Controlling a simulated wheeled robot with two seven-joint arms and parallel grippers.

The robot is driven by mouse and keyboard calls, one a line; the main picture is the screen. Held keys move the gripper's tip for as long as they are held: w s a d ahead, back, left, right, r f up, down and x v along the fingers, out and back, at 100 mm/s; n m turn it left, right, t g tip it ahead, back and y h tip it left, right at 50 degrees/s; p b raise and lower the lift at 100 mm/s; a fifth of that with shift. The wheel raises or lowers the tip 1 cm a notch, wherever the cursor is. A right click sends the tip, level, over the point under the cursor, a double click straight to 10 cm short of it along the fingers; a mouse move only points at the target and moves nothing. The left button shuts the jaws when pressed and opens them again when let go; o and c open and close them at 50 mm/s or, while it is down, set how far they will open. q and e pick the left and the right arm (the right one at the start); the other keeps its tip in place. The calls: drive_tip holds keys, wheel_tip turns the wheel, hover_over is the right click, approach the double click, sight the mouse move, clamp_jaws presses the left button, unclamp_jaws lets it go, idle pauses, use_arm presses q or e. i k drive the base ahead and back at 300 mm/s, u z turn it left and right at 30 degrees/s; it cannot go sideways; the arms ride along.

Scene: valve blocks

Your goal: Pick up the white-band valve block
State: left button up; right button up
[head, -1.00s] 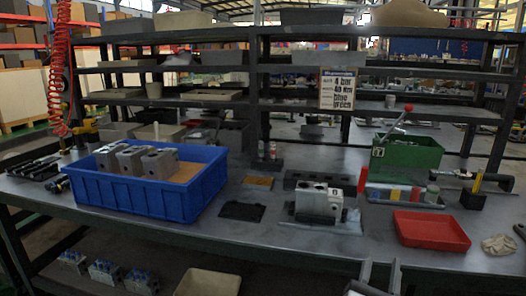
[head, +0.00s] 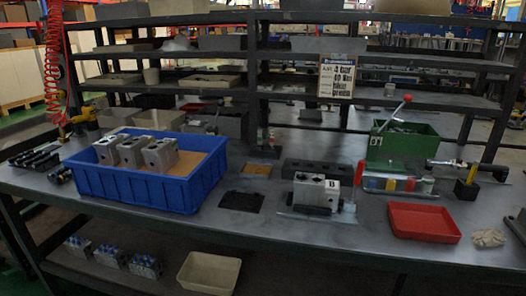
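Three grey metal valve blocks stand in a row in the left part of the blue bin (head: 130,190): a left one (head: 108,150), a middle one (head: 131,153) and a right one (head: 160,156). Another grey block (head: 310,190) sits on a flat plate at the middle of the bench, with a white tag marked "B" at its right end. Several valve blocks with bluish tops (head: 110,254) sit on the lower shelf at left. I cannot make out which block carries a white band. Neither gripper shows in the head view.
The bench (head: 270,227) also holds a red tray (head: 424,222), a green bin (head: 404,146) with a red-knobbed lever, a dark slotted block (head: 318,171), a black mat (head: 241,201) and a crumpled cloth (head: 488,238). A beige bin (head: 209,272) sits below. The front strip is mostly clear.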

sight(312, 189)
drive_tip(key=u, duration=0.5)
drive_tip(key=k, duration=1.05)
drive_tip(key=z, duration=0.55)
drive_tip(key=i, duration=1.65)
drive_tip(key=u, duration=0.65)
